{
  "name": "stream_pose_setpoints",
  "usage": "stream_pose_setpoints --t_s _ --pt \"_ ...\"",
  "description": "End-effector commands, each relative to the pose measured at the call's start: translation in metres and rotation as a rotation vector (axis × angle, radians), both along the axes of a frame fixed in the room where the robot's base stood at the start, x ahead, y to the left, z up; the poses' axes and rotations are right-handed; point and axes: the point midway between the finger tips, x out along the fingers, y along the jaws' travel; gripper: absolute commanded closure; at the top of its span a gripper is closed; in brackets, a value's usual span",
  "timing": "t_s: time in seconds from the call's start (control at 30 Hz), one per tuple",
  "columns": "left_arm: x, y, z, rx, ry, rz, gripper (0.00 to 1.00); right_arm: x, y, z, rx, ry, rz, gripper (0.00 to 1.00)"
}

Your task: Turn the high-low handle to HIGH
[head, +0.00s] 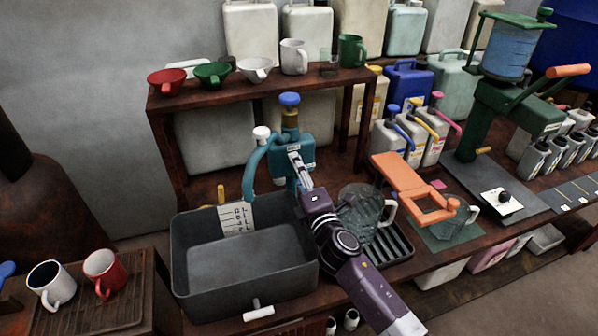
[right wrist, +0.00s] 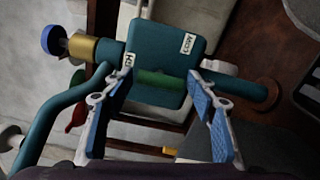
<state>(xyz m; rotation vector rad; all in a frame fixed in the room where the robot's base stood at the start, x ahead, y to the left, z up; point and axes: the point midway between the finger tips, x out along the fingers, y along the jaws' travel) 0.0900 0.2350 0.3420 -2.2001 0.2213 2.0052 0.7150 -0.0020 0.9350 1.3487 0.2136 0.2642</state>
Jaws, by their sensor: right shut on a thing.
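The teal tap body (head: 307,181) stands at the far edge of the grey basin, with a curved spout to the left and a blue knob (head: 289,99) on top. In the right wrist view the tap body (right wrist: 165,53) carries two small white labels, too small to read surely. The high-low handle (right wrist: 165,80), a green bar, lies across its face below the labels. My right gripper (right wrist: 163,88) is shut on the handle, its blue-padded fingers at the bar's two ends. In the head view the right gripper (head: 299,166) covers the handle. My left gripper is not in view.
The grey basin (head: 185,262) stands in front of the tap, its floor clear. A glass jug (head: 362,212) stands close right of my right arm. A wooden shelf (head: 240,95) with cups and bowls stands behind.

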Motion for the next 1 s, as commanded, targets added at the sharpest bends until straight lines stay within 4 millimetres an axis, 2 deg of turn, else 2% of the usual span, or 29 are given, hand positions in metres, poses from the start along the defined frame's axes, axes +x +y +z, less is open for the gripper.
stream_pose_setpoints --t_s 0.23,0.27,0.37,0.77,1.0 --pt "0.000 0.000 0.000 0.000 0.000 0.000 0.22 0.000 0.000 -0.001 -0.005 -0.001 0.000 0.72" --pt "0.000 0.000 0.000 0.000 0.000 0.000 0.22 0.000 0.000 -0.001 -0.004 0.000 0.000 0.44" --pt "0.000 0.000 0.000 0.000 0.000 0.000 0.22 0.000 0.000 -0.001 -0.003 0.000 0.000 0.33" --pt "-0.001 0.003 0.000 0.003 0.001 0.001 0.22 -0.005 -0.002 -0.001 -0.002 -0.001 0.000 0.33" --pt "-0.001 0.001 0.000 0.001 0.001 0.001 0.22 -0.038 -0.013 -0.002 -0.004 0.001 0.001 0.33"
